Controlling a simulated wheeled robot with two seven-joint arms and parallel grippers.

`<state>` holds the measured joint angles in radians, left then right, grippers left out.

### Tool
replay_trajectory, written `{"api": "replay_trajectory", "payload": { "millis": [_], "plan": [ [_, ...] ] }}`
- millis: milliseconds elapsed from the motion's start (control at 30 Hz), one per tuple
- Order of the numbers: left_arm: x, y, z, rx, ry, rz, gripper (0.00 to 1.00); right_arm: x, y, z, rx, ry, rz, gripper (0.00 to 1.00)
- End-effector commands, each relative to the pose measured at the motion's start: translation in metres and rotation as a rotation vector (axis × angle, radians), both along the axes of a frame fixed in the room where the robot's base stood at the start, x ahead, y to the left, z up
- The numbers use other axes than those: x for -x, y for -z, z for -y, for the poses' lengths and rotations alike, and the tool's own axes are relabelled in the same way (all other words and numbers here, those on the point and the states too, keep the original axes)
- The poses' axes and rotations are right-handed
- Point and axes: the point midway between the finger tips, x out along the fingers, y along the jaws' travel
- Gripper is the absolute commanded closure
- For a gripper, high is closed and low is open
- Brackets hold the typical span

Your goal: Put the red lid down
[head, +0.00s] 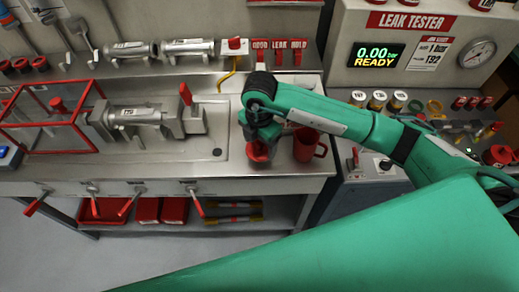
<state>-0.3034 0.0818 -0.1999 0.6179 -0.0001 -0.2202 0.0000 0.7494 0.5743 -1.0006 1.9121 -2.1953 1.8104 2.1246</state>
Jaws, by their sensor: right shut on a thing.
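My right gripper (262,138) points down over the right part of the steel bench (235,175). It is shut on the red lid (259,152), which shows below the fingers. The gripper hides part of the lid, and I cannot tell whether the lid touches the bench. A red mug (305,147) with its handle to the right stands on the bench just right of the gripper. My left gripper is not in view.
A silver fixture with a red lever (186,94) and a red frame (45,118) stand to the left on the bench. Red tags (278,55) hang behind. The leak tester (410,50) is at the back right. Bare bench lies left of the gripper.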

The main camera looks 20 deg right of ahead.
Motion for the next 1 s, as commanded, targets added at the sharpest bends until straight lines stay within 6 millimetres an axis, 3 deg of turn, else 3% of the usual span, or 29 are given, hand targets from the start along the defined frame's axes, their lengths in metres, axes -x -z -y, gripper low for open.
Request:
{"api": "replay_trajectory", "payload": {
  "millis": [400, 833, 867, 933, 1000],
  "plan": [
    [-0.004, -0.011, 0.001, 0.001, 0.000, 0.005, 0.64, 0.000, 0.047, 0.000, 0.000, 0.001, -0.001, 0.49],
    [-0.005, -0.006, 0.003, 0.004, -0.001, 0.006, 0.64, 0.000, 0.056, 0.000, 0.000, 0.001, 0.000, 0.49],
    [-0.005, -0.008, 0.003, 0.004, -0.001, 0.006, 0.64, 0.000, 0.054, 0.000, 0.000, 0.000, 0.001, 0.22],
    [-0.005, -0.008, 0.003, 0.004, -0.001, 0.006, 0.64, 0.000, 0.054, 0.000, 0.000, 0.000, 0.001, 0.08],
    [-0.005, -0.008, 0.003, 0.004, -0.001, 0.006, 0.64, 0.000, 0.054, 0.000, 0.000, 0.000, 0.001, 0.06]
  ]
}}
